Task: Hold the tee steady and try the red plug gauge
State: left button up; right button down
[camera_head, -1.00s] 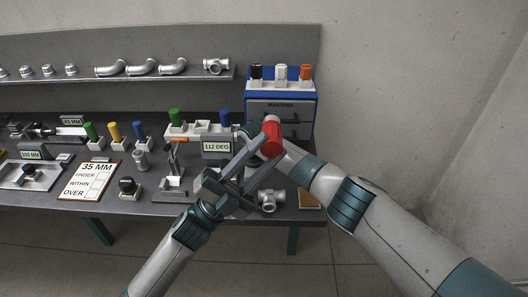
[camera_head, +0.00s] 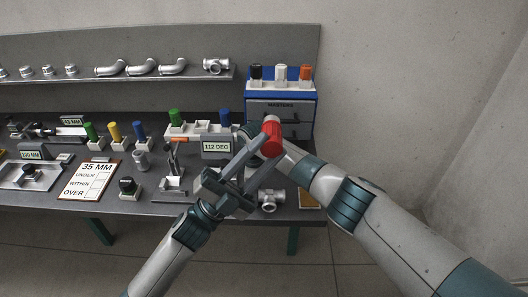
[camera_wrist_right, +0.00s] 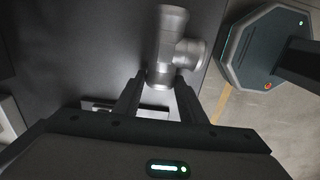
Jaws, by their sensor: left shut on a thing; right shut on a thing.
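The red plug gauge (camera_head: 272,139) is raised above the bench, red body tilted, with a pale end on top. My left gripper (camera_head: 266,153) is shut on it from below. The silver tee (camera_head: 269,201) lies near the bench's front edge. It also shows in the right wrist view (camera_wrist_right: 167,42), its branch pointing right. My right gripper (camera_wrist_right: 159,84) is shut on the near end of the tee. In the head view, my left gripper and the plug gauge hide much of my right gripper. The plug gauge is apart from the tee and higher.
A blue masters cabinet (camera_head: 281,107) with black, white and orange-topped pieces stands at the back. A 112 DEG display (camera_head: 216,147) stands left of my grippers. Green, yellow and blue plugs, a 35 MM card (camera_head: 91,181) and fixtures crowd the bench leftward. Pipe fittings line the shelf.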

pick_arm(q)
jog(key=shift+g, duration=0.3)
jog(key=s+a+f+m+g+y, duration=0.1)
jog(key=s+f+m+g, duration=0.1)
jog(key=f+m+g, duration=0.3)
jog(key=s+a+f+g+y, duration=0.1)
jog(key=s+f+g+y, duration=0.1)
jog(key=f, duration=0.4)
jog(key=w+f+y, duration=0.2)
jog(key=f+y, duration=0.1)
jog(key=f, duration=0.9)
jog(key=w+d+f+m+y, duration=0.1)
jog(key=w+f+y, duration=0.1)
jog(key=f, duration=0.9)
jog(key=shift+d+f+t+y, duration=0.2)
jog(key=shift+f+t+y, duration=0.15)
jog(key=shift+y, duration=0.25)
jog(key=shift+w, duration=1.1)
